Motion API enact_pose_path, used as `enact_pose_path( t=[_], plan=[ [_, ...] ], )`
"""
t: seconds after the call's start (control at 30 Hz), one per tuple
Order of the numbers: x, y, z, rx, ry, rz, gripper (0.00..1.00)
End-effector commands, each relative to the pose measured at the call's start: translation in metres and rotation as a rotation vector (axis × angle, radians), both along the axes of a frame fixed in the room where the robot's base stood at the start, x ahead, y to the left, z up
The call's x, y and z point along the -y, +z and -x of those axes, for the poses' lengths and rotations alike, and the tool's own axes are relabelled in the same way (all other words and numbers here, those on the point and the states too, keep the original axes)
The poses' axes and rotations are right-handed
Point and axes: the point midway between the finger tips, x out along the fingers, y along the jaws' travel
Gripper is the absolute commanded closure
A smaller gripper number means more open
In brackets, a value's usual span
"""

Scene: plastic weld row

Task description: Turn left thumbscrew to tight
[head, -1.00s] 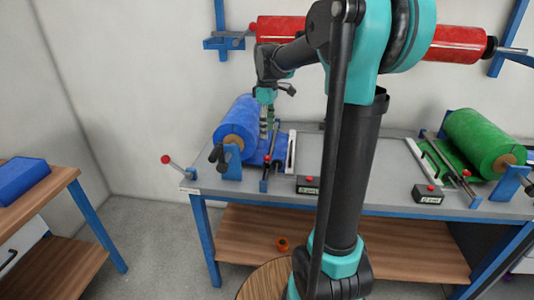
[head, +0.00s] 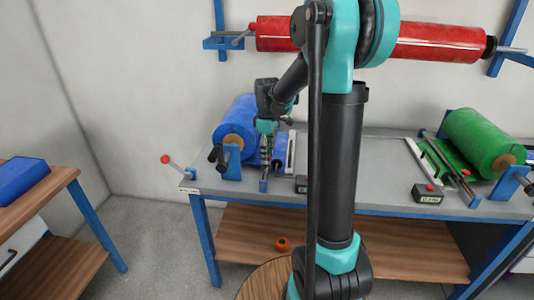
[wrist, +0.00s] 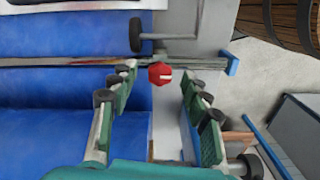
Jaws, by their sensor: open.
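A small red knob with a white mark (wrist: 160,73), which looks like the left thumbscrew, shows in the wrist view on a metal bar (wrist: 80,61) crossing the blue film. My gripper (head: 267,156) is open over the front of the blue roll's station in the head view. In the wrist view its two green, black-padded fingers stand left and right of the knob, with clear gaps on both sides. Nothing is held. I cannot tell the remaining height above the knob. In the head view my gripper hides the knob.
The blue roll (head: 235,125) and a black handle (head: 216,156) are left of my gripper. A red-balled lever (head: 166,159) stands at the bench's left end. A button box (head: 428,194) and the green roll (head: 485,140) are to the right.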

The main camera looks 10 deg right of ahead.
Motion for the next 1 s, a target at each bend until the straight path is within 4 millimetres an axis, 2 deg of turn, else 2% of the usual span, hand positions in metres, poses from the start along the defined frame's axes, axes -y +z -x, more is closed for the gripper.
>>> enact_pose_path(
  t=[0.07,0.4,0.73,1.0],
  plan=[
    [0.0000,0.0001,0.0000,0.000,0.000,0.000,0.58],
    [0.0000,0.0003,-0.0001,0.000,0.000,0.000,1.00],
    [0.0000,0.0004,-0.0001,0.000,-0.042,0.000,1.00],
    [0.0000,0.0005,-0.0001,0.000,-0.208,0.000,1.00]
  ],
)
